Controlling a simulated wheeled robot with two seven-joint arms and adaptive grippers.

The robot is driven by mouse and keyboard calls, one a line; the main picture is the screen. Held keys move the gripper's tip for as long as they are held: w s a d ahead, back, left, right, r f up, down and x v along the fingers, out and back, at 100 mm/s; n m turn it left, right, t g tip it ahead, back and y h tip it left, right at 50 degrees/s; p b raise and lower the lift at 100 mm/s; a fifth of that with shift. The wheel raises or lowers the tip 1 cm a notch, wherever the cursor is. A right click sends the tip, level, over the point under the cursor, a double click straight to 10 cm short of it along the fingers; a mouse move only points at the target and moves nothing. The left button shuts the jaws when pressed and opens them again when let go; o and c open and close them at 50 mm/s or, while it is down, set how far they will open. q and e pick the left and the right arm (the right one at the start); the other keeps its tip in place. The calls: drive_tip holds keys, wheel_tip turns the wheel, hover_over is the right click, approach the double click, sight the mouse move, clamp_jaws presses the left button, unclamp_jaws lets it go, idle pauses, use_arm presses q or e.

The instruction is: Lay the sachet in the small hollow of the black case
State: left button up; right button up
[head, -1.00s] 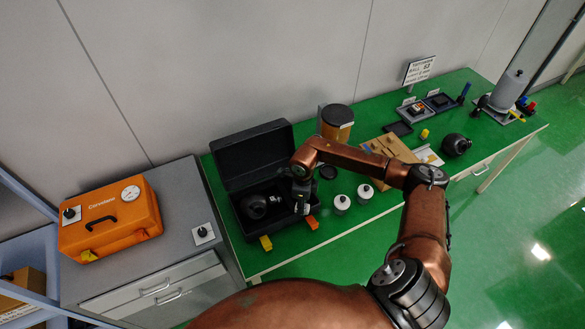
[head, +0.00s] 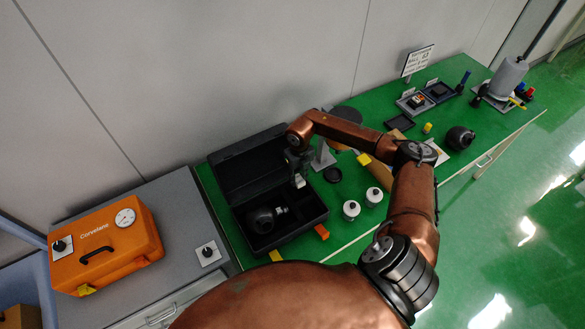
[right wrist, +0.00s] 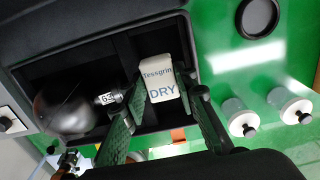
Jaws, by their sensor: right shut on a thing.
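The open black case (head: 300,230) stands on the green table with its lid tilted back. A dark round device (head: 265,218) with a short neck lies in its larger hollow; in the right wrist view the device (right wrist: 75,105) carries a tag reading 63. My right gripper (head: 299,172) is above the right part of the case, shut on the white sachet (head: 299,182). In the right wrist view the sachet (right wrist: 160,78), printed "Tessgrin DRY", sits between the fingers (right wrist: 163,98), apart from the device. The small hollow is largely hidden behind the sachet and fingers. My left gripper is out of view.
An orange Corvelano box (head: 105,250) stands on the grey cabinet to the left.

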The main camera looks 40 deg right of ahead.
sight(297, 182)
drive_tip(key=shift+w, duration=0.4)
drive_tip(key=shift+w+a, duration=0.15)
drive_tip(key=shift+s+d, duration=0.25)
drive_tip(key=shift+s, duration=0.1)
drive_tip(key=shift+w, duration=0.1)
drive_tip(key=shift+f+b, duration=0.75)
drive_tip(key=shift+f, duration=0.05)
drive_tip(key=shift+f+b, duration=0.3)
drive_tip(key=shift+f, duration=0.1)
drive_tip(key=shift+f+b, duration=0.6)
drive_tip(key=shift+f, duration=0.25)
drive_tip(key=shift+f+b, duration=0.75)
drive_tip(key=shift+f, duration=0.35)
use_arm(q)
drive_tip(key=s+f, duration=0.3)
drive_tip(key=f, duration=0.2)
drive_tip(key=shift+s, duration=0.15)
